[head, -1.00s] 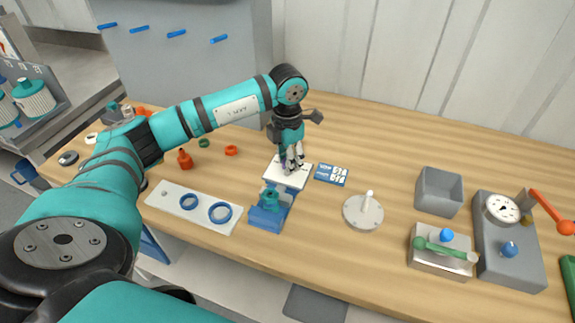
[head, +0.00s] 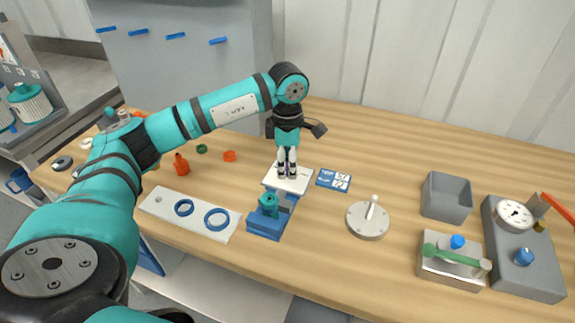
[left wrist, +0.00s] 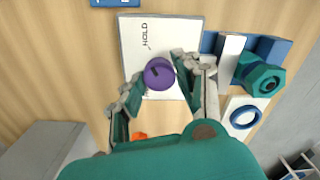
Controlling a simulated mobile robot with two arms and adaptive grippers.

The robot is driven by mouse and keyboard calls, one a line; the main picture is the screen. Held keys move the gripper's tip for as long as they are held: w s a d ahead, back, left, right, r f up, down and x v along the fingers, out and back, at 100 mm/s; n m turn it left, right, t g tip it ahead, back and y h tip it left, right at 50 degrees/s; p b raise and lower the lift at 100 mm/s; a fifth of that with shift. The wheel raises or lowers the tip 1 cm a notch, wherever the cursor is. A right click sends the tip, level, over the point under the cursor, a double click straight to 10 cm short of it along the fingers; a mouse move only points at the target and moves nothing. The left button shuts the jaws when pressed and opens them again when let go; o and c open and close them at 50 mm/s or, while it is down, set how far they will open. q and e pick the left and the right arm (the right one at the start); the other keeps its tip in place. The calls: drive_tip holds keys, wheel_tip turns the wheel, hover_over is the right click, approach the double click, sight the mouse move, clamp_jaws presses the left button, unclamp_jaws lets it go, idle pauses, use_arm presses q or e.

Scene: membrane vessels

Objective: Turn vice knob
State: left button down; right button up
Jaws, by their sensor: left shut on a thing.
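The purple knob (left wrist: 158,73) stands on a white plate (left wrist: 135,40) with the word HOLD in the left wrist view. The same plate shows in the head view (head: 298,186), at the back end of the blue vice (head: 264,223). A teal hexagonal part sits in the vice (left wrist: 262,78). My left gripper (head: 287,176) points down over the plate, shut on the purple knob with a fingertip on either side. Its fingers hide the knob in the head view. My right gripper is not in view.
A white board (head: 160,203) with blue rings lies left of the vice. A blue card (head: 333,180) lies right of the plate. A round grey base with a lever (head: 368,221), a grey bin (head: 446,197) and a clamp fixture (head: 450,270) stand further right. Bare table lies behind the card.

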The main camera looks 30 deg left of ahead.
use_arm(q)
drive_tip(key=shift+w+r, duration=0.1)
drive_tip(key=shift+r, duration=0.05)
drive_tip(key=c, duration=0.9)
unclamp_jaws()
drive_tip(key=shift+c, duration=0.2)
wheel_tip(320, 180, up, 12)
